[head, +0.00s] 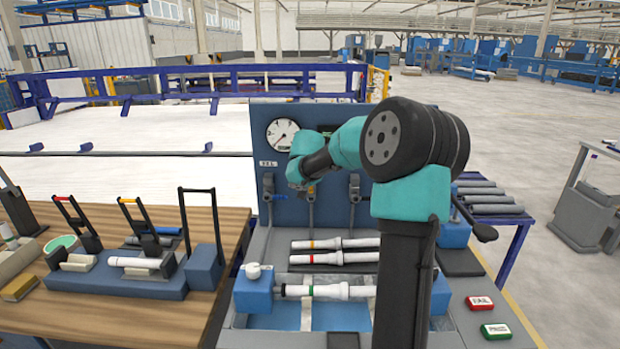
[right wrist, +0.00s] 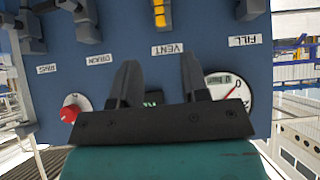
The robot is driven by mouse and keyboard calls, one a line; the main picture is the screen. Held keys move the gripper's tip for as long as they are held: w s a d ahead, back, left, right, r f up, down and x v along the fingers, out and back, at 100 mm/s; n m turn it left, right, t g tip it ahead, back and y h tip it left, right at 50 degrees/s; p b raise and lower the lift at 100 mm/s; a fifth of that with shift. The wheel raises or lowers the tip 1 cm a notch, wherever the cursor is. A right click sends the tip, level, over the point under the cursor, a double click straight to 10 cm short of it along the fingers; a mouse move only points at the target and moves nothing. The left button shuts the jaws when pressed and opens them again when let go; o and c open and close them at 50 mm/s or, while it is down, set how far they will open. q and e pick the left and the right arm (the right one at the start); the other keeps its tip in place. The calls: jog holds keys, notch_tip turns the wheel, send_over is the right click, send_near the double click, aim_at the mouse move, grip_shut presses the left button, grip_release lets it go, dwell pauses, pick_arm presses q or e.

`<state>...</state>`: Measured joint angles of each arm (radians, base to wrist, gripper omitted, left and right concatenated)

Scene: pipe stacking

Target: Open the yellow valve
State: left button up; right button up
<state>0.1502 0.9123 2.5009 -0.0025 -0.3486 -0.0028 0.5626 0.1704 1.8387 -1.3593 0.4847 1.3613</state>
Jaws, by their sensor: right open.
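The yellow valve (head: 311,194) is on the upright blue panel (head: 258,128), between two other valves. In the right wrist view, which is upside down, its yellow handle (right wrist: 159,14) shows at the top edge beside the VENT label (right wrist: 168,50). The handle is partly cut off there. My right gripper (right wrist: 159,78) is open and empty, its fingers pointing at the panel and apart from the handle. In the head view my right gripper (head: 298,174) is in front of the panel, a little above and left of the yellow valve. My left gripper is not in view.
A gauge (head: 282,134) is on the panel, and a red knob (right wrist: 72,110) shows in the wrist view. Several pipes (head: 335,258) lie below the panel. A wooden table (head: 110,318) with black clamps stands at left. FAIL (head: 480,303) and PASS (head: 495,331) buttons are at right.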

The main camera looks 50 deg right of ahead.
jog(key=shift+v, duration=1.2)
